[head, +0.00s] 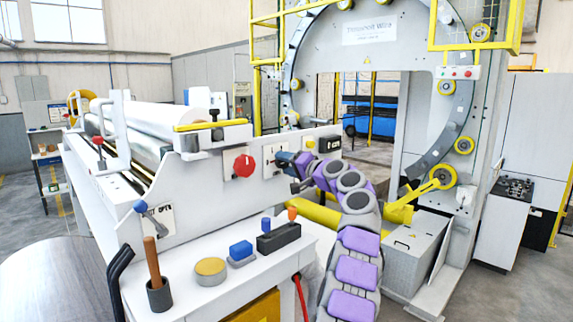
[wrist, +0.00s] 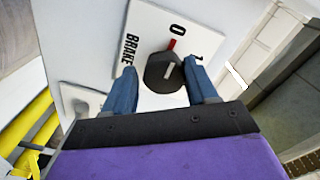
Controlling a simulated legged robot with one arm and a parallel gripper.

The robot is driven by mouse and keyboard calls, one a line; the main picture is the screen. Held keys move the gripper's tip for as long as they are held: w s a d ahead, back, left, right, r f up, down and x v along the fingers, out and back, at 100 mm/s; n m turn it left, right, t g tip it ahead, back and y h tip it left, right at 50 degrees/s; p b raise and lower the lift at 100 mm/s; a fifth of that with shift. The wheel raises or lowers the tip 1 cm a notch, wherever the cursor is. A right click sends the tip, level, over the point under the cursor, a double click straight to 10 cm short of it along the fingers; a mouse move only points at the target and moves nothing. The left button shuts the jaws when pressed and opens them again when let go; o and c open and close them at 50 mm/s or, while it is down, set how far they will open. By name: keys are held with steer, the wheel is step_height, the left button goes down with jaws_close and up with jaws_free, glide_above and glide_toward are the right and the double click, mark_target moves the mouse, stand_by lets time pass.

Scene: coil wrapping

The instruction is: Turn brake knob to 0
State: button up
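My gripper (wrist: 159,66) is open, with one blue finger on each side of the knob. I cannot tell whether the fingers touch it. In the head view my gripper (head: 287,159) is at the machine's front panel, by the white plate (head: 273,145), and hides the knob.
A red knob (head: 243,166) is on the panel left of my gripper. A second plate (head: 330,145) is to the right. Below, a white shelf holds a blue block (head: 240,250), a yellow-topped disc (head: 210,267) and a wooden-handled tool (head: 152,262). A yellow bar (head: 318,213) runs underneath.

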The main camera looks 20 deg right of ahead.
steer(key=shift+o, duration=1.4)
steer(key=shift+w+f, duration=0.1)
steer(key=shift+w, duration=0.05)
steer(key=shift+o, duration=0.2)
steer(key=shift+d, duration=0.1)
steer(key=shift+r, duration=0.2)
steer(key=shift+s, duration=0.2)
steer(key=shift+s, duration=0.2)
steer(key=b+v, duration=0.3)
steer(key=v, duration=1.3)
steer(key=shift+s+d, duration=0.3)
steer(key=shift+f, duration=0.1)
